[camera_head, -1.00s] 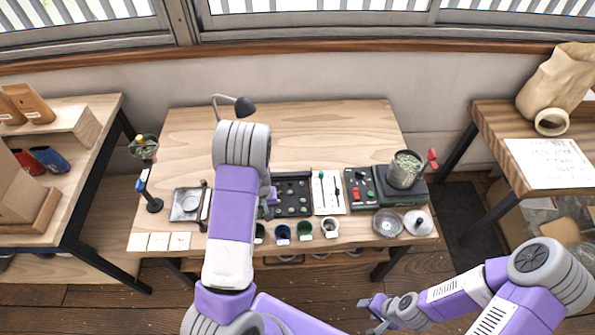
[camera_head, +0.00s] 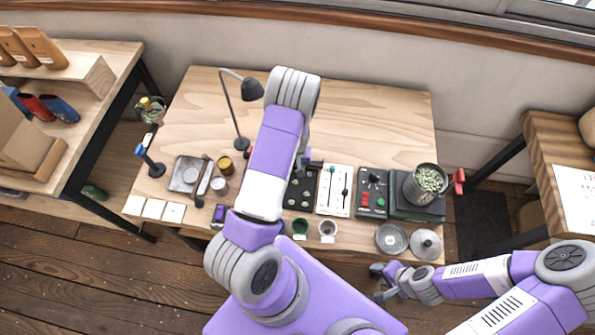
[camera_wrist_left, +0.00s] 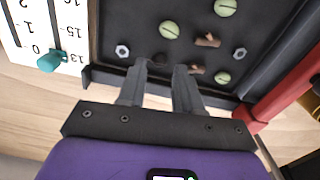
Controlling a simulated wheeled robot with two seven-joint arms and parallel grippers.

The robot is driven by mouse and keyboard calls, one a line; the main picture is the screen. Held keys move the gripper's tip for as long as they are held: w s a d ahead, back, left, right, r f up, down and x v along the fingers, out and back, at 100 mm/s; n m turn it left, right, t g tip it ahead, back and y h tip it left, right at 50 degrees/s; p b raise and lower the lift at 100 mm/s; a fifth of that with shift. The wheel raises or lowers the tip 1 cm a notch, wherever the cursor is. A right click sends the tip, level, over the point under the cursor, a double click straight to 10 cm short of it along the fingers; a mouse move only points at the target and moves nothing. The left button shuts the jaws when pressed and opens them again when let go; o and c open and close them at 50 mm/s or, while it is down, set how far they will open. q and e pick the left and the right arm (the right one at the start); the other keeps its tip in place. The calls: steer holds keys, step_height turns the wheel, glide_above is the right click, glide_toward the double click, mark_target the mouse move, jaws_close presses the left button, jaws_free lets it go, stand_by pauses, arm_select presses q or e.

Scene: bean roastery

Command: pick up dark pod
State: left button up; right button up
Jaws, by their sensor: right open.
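The black sorting tray (camera_head: 291,201) lies on the table, partly behind my left arm. In the left wrist view the tray (camera_wrist_left: 118,22) holds round green beans, brown twig-like bits and hex nuts. A small dark shape (camera_wrist_left: 158,61), perhaps the dark pod, shows between my left fingertips near the tray's edge; it is too dark to be sure. My left gripper (camera_wrist_left: 161,72) has a gap between its fingers, over the tray edge; whether it touches anything cannot be told. My right gripper (camera_head: 377,284) is open and empty, in front of the table's front edge.
Right of the tray are a white slider board (camera_head: 334,190), a dark switch box (camera_head: 373,192) and a can of green beans (camera_head: 428,182). Cups (camera_head: 327,229) line the front edge. A lamp (camera_head: 251,89) stands behind.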

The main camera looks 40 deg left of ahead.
arm_select(q)
step_height(320, 180, down, 2)
steer(key=shift+f, duration=0.25)
steer(key=shift+w, duration=0.1)
jaws_close()
